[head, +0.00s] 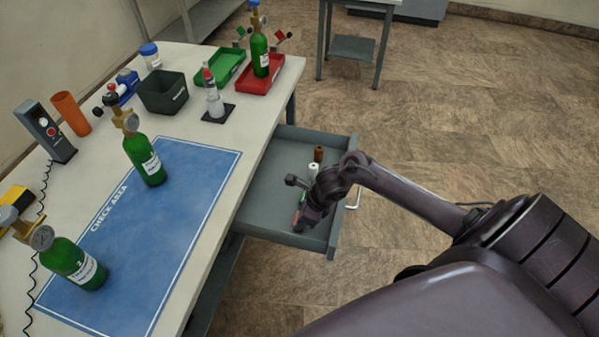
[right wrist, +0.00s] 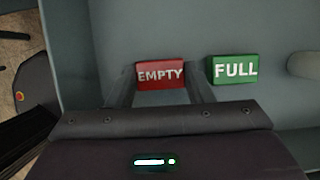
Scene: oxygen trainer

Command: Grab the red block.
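The red block (right wrist: 160,75), lettered EMPTY, lies in the open grey drawer (head: 265,185). My right gripper (right wrist: 160,82) has one finger at each side of it. The fingers look open around the block, and I cannot tell whether they touch it. In the head view the red block (head: 297,219) shows only as a sliver beside my right gripper (head: 305,222), which reaches down into the drawer. A green block (right wrist: 236,69), lettered FULL, lies just right of the right finger. My left gripper is not in view.
A white cylinder (head: 313,170) and a brown one (head: 318,153) stand farther back in the drawer. The drawer's walls enclose my gripper. The table (head: 215,200) at the left holds green bottles, red (head: 250,84) and green (head: 212,74) trays and a dark bin (head: 165,95).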

